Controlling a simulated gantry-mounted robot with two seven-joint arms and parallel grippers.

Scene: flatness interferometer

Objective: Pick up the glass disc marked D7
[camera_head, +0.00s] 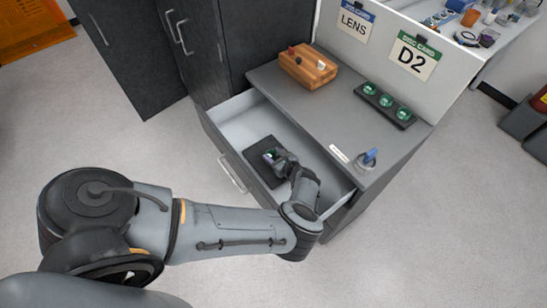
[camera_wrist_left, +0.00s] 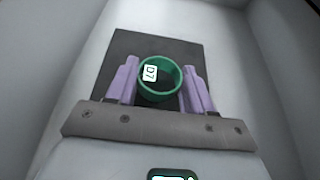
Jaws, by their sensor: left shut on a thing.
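A green-rimmed round disc (camera_wrist_left: 160,78) with a dark centre sits between the two purple fingers of my left gripper (camera_wrist_left: 158,84) in the left wrist view. Its small white label looks like D7, seen turned. The fingers are shut on its sides. In the head view my left gripper (camera_head: 273,157) reaches down into the open drawer (camera_head: 238,120), over a dark mat (camera_head: 258,172). The mat also shows behind the disc in the left wrist view (camera_wrist_left: 120,55). I cannot tell whether the disc touches the mat. My right gripper is not in view.
On the grey cabinet top are a dark tray (camera_head: 403,124) with three green-rimmed discs, a wooden block (camera_head: 308,67) with small knobs and a blue-handled item (camera_head: 368,158). A card reading D2 (camera_head: 414,56) and a LENS card (camera_head: 355,23) stand behind. The drawer walls surround my gripper.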

